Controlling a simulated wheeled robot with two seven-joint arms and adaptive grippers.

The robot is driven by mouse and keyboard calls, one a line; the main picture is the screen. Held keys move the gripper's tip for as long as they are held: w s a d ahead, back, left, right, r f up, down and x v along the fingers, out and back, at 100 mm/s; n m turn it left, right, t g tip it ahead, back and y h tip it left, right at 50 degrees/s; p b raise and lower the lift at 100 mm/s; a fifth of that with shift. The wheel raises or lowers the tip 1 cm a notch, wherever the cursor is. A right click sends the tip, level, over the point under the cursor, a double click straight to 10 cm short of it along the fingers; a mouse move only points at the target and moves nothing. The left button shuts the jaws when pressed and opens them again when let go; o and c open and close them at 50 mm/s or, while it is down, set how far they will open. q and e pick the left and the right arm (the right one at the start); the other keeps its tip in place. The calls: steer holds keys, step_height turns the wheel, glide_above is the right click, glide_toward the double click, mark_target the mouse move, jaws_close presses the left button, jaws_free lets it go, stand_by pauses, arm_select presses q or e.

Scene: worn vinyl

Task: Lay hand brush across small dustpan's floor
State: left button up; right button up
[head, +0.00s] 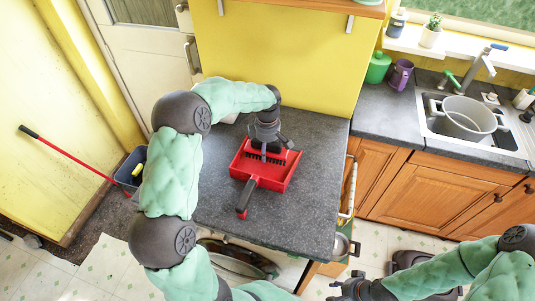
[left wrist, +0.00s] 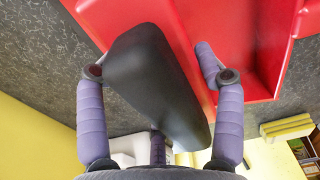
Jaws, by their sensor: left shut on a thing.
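The small red dustpan (head: 286,175) lies on the dark worktop, its handle with a black end (head: 243,200) pointing toward the front edge. In the left wrist view its red floor and wall (left wrist: 245,40) fill the upper right. My left gripper (head: 268,150) is over the pan, shut on the hand brush, whose thick black grip (left wrist: 155,80) lies between the fingers. In the head view the gripper hides most of the brush; whether it touches the pan floor I cannot tell. My right gripper (head: 350,291) is at the bottom edge; its fingers are not clear.
The worktop (head: 315,150) is clear around the pan. To the right are a sink with a grey pot (head: 465,118), a green canister (head: 378,67) and a purple jug (head: 400,74). A red-handled tool (head: 75,158) leans by a dark bin (head: 128,170) at left.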

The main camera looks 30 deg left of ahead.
mark_target(267, 154)
arm_select(q)
steer(key=shift+f, duration=1.35)
steer(key=shift+f, duration=0.1)
steer(key=o, duration=1.2)
steer(key=shift+f, duration=0.1)
steer(key=shift+r, duration=0.5)
step_height(267, 154, up, 11)
steer(key=shift+d+r+p, duration=0.1)
steer(key=shift+r+p, duration=0.1)
steer(key=shift+p, duration=0.6)
